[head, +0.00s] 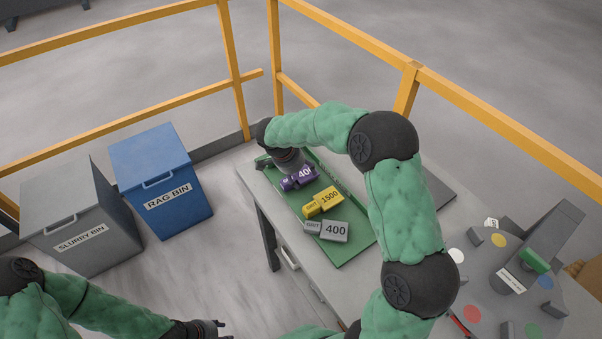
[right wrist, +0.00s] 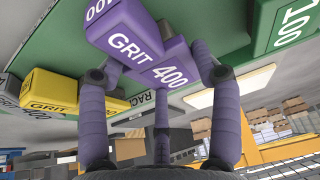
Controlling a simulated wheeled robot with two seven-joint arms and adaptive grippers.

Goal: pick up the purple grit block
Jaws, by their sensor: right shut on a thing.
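The purple grit block (head: 300,178), marked 400, is at the far end of the green tray (head: 355,246) on the table in the head view. My right gripper (head: 288,160) comes down over it from behind. In the right wrist view the purple block (right wrist: 150,50) sits between the purple fingers of my right gripper (right wrist: 160,75), which are shut on it. I cannot tell whether it touches the tray. My left gripper (head: 225,330) is at the bottom edge of the head view, empty, its fingertips apart, away from the table.
A yellow 1500 block (head: 322,202) and a grey 400 block (head: 327,230) lie nearer on the tray. A green block (right wrist: 285,25) shows beside the purple one. A slurry bin (head: 75,215) and rag bin (head: 165,180) stand left. Yellow railings (head: 500,120) run behind.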

